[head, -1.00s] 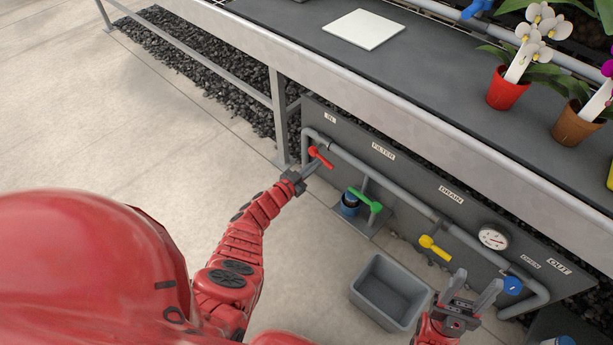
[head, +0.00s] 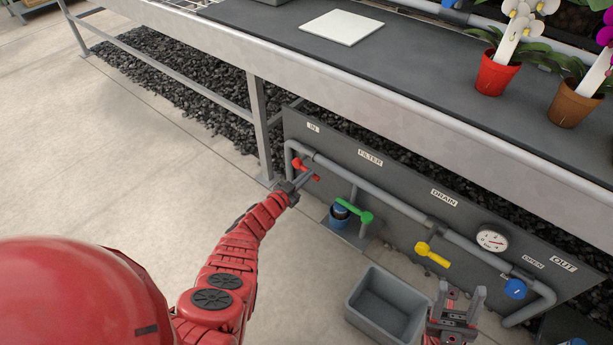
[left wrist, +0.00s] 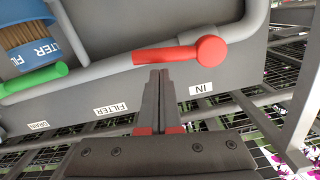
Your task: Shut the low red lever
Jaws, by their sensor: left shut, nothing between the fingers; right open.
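The red lever (head: 300,164) sits low on the panel's pipe, near the IN label, at its left end. In the left wrist view the red lever (left wrist: 170,55) has a round hub at the right, and its handle reaches left, roughly along the pipe. My left gripper (head: 309,175) is shut and empty, its fingertips at the lever's handle. In the left wrist view the left gripper's tips (left wrist: 160,69) end right at the handle's edge; I cannot tell whether they touch. My right gripper (head: 461,288) is open and empty at the lower right.
Along the pipe are a green lever (head: 354,211), a yellow lever (head: 433,255), a gauge (head: 491,240) and a blue valve (head: 515,289). A blue filter cup (head: 340,217) hangs under the green one. A grey bin (head: 362,300) stands on the floor. The bench (head: 400,110) overhangs the panel.

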